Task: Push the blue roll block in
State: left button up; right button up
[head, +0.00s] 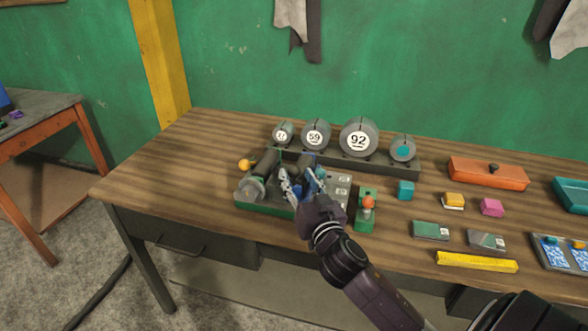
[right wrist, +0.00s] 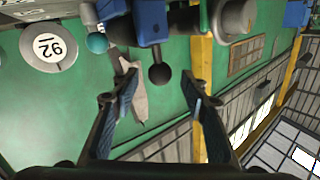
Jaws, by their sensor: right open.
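My right gripper (head: 302,175) is over the middle of a green-based roller machine (head: 262,209) on the table. In the right wrist view, the fingers of this gripper (right wrist: 160,84) are apart, with nothing held between them. A blue block (right wrist: 152,22) shows at the top of that view, beyond the fingertips. A black ball knob (right wrist: 160,73) sticks out from it toward the gap between the fingertips; I cannot tell whether they touch it. In the head view my gripper mostly hides the block. My left gripper is in neither view.
A row of grey numbered rolls (head: 358,138) stands behind the machine. A green stand with an orange knob (head: 368,201) is close to the gripper's right. The table's left end is clear.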

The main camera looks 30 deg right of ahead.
jog(key=shift+x, duration=1.6)
jog(key=shift+c, duration=0.2)
grip_shut()
